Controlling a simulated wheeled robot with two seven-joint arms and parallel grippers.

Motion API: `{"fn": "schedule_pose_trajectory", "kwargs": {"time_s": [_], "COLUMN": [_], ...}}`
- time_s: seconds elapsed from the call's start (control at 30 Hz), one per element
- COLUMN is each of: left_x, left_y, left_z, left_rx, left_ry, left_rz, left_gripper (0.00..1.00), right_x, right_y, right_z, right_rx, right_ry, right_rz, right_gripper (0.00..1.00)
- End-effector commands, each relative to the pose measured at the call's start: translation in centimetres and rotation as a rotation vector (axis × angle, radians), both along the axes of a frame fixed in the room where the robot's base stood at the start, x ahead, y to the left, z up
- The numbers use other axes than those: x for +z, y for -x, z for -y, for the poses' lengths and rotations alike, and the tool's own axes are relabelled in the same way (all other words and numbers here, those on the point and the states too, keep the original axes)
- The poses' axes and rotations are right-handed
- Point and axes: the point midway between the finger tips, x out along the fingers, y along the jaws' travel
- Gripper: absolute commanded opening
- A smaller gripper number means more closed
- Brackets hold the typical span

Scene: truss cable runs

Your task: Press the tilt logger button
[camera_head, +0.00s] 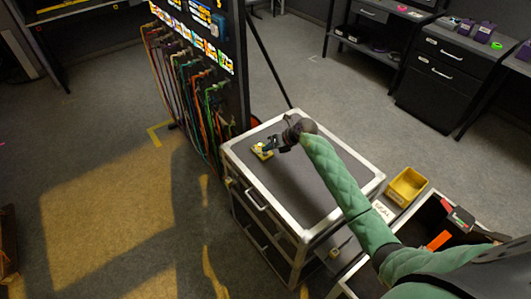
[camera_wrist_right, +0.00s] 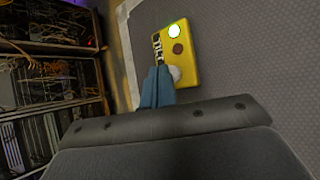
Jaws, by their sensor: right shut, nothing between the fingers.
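The tilt logger (camera_head: 262,151) is a small yellow box on the dark top of the silver-edged case (camera_head: 278,200), near its far left corner. In the right wrist view the logger (camera_wrist_right: 188,66) shows a label, a bright white disc with a green rim, a dark red-brown disc and a pale round knob (camera_wrist_right: 175,73) partly behind the fingers. My right gripper (camera_head: 268,148) is shut and empty over the logger. In the right wrist view its blue fingertips (camera_wrist_right: 157,70) lie together at the logger's left edge, beside the knob. I cannot tell whether they touch it. My left gripper is not in view.
A rack of coloured cables (camera_head: 193,100) stands behind the case to the left. A yellow bin (camera_head: 406,187) and an open crate (camera_head: 432,215) with tools lie to the right. Workbenches (camera_head: 451,58) line the back right.

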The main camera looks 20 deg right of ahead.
Motion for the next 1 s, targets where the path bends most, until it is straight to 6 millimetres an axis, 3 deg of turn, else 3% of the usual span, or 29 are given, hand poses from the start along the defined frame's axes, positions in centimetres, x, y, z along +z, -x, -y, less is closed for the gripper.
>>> {"fn": "schedule_pose_trajectory", "kwargs": {"time_s": [1.0], "left_x": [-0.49], "left_y": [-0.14], "left_z": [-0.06], "left_rx": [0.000], "left_ry": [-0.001], "left_rz": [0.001], "left_gripper": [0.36], "right_x": [-0.85], "right_y": [0.03], "right_z": [-0.03], "right_rx": [0.001], "right_ry": [0.000], "right_rz": [-0.001], "right_gripper": [0.00]}}
